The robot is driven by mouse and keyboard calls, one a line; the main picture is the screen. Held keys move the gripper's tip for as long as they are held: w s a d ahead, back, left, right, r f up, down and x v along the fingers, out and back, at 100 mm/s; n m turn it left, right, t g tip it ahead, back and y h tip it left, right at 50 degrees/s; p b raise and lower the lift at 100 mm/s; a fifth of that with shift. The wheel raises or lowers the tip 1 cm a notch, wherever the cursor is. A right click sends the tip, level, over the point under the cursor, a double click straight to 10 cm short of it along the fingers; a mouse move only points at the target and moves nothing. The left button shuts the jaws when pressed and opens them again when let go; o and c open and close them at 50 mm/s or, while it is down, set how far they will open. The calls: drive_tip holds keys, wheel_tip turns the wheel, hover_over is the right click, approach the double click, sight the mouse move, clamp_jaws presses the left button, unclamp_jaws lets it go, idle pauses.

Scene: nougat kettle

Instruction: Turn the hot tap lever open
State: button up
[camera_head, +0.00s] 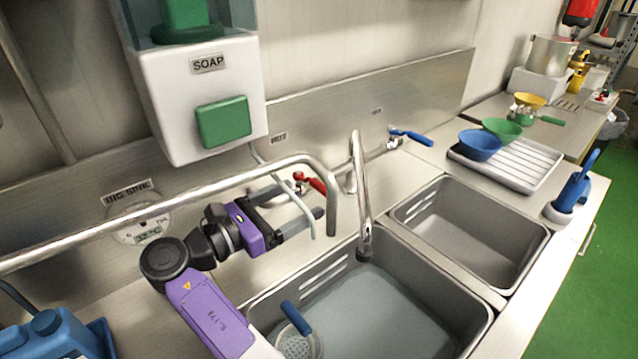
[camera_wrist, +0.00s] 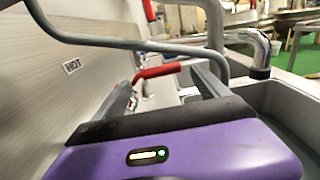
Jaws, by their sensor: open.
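The hot tap lever (camera_head: 317,184) is red and sits at the back wall of the sink, left of the spout. In the wrist view the red lever (camera_wrist: 158,71) lies level, pointing right, under a plate marked HOT (camera_wrist: 72,66). My gripper (camera_head: 303,200) is open, with its fingers reaching toward the lever from the left. In the wrist view my gripper (camera_wrist: 165,82) shows its two fingers apart, with the lever between their tips in the picture. I cannot tell whether a finger touches it. A steel spout (camera_head: 361,195) arches over the big sink.
A bent steel rail (camera_head: 200,192) runs above my gripper and turns down close to its fingers. The cold tap's blue lever (camera_head: 411,137) is farther right. The big sink (camera_head: 437,291) holds water and a strainer (camera_head: 297,340). A soap dispenser (camera_head: 160,100) hangs above.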

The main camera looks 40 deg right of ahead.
sight(320, 188)
drive_tip(key=d+p, duration=0.1)
drive_tip(key=d, duration=0.6)
drive_tip(key=shift+d, duration=0.15)
clamp_jaws()
drive_tip(key=shift+r+p, duration=0.1)
drive_tip(key=shift+p, duration=0.25)
